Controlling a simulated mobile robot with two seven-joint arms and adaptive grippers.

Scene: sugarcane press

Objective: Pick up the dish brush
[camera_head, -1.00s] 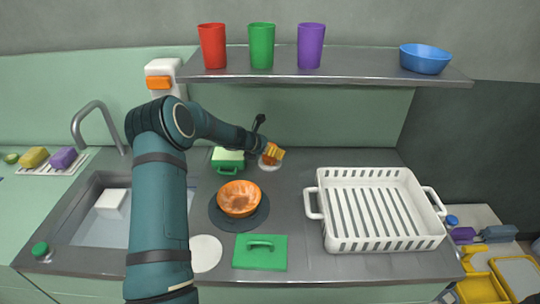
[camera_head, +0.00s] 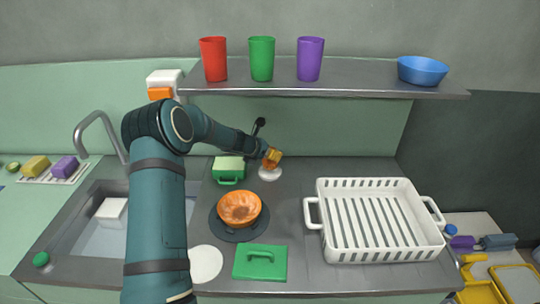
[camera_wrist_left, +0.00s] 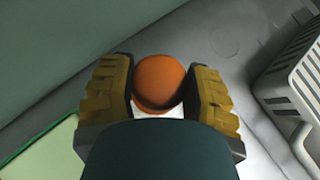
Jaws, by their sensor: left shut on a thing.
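The dish brush shows as a round orange knob (camera_wrist_left: 158,82) over a white base, part of which shows below the knob in the left wrist view. In the head view its white base (camera_head: 270,174) is at the back of the counter, right of the green box. My left gripper (camera_head: 272,157) has its yellow fingers on both sides of the orange knob and is shut on it. In the left wrist view the gripper (camera_wrist_left: 158,95) hides the lower part of the brush. I cannot tell whether the base touches the counter. My right gripper is not in view.
A green box (camera_head: 228,170) stands just left of the brush. An orange bowl (camera_head: 240,208) sits in front on a dark round mat. A white dish rack (camera_head: 375,252) is to the right. A shelf (camera_head: 330,90) with cups hangs above. The counter between brush and rack is clear.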

